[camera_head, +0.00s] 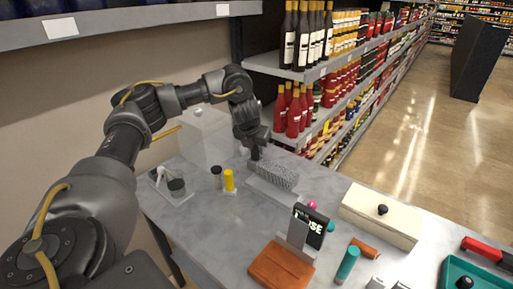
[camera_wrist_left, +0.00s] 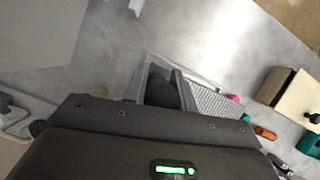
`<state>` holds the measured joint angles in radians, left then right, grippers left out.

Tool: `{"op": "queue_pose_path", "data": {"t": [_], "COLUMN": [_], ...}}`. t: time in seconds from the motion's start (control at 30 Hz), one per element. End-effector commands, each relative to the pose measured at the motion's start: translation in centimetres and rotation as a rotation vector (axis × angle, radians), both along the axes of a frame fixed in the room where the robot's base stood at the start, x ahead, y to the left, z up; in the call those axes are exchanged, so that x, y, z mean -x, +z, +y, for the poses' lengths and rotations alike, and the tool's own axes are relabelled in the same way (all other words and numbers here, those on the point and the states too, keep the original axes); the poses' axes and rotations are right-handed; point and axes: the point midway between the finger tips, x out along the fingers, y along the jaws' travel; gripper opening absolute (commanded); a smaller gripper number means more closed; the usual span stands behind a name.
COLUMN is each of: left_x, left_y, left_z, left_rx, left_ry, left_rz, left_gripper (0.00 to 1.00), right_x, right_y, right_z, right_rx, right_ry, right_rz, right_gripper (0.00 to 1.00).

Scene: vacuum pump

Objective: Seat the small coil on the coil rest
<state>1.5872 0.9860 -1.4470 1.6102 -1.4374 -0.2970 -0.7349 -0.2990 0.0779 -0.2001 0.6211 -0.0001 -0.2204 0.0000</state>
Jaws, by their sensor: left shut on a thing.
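My left gripper (camera_head: 254,152) is over the far part of the table, close to the left end of a grey meshed block (camera_head: 278,176). In the left wrist view the two grey fingers (camera_wrist_left: 162,88) are shut on a dark rounded piece (camera_wrist_left: 161,92). Its lower part is hidden, and I cannot tell for sure whether it belongs to the small coil. The meshed block shows just right of the fingers in the wrist view (camera_wrist_left: 218,102). It stands on a pale flat plate (camera_head: 268,192). I cannot clearly make out the coil rest. My right gripper is not in view.
A yellow cylinder (camera_head: 229,180) and a dark one (camera_head: 216,174) stand left of the block. A sign (camera_head: 309,226), a cream box (camera_head: 380,216) and a teal tray (camera_head: 452,276) are nearer or to the right.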

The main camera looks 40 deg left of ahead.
Motion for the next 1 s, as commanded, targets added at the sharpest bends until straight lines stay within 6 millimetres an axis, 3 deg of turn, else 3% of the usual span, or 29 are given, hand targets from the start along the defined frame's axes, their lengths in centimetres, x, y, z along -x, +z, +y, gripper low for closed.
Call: {"op": "queue_pose_path", "data": {"t": [0.33, 0.6, 1.0], "left_x": [-0.1, -0.1, -0.2], "left_y": [-3.5, -4.8, -4.7], "left_z": [-0.1, -0.1, -0.2], "left_rx": [0.000, 0.000, 0.000], "left_ry": [-0.001, -0.001, -0.001], "left_rz": [-0.002, -0.001, -0.001], "left_gripper": [0.00, 0.00, 0.00], "right_x": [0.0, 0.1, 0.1], "right_y": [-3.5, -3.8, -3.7], "right_z": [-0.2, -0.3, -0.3], "right_rx": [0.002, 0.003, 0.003], "right_ry": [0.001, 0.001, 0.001], "right_rz": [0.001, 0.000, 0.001], "right_gripper": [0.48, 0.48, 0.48]}}
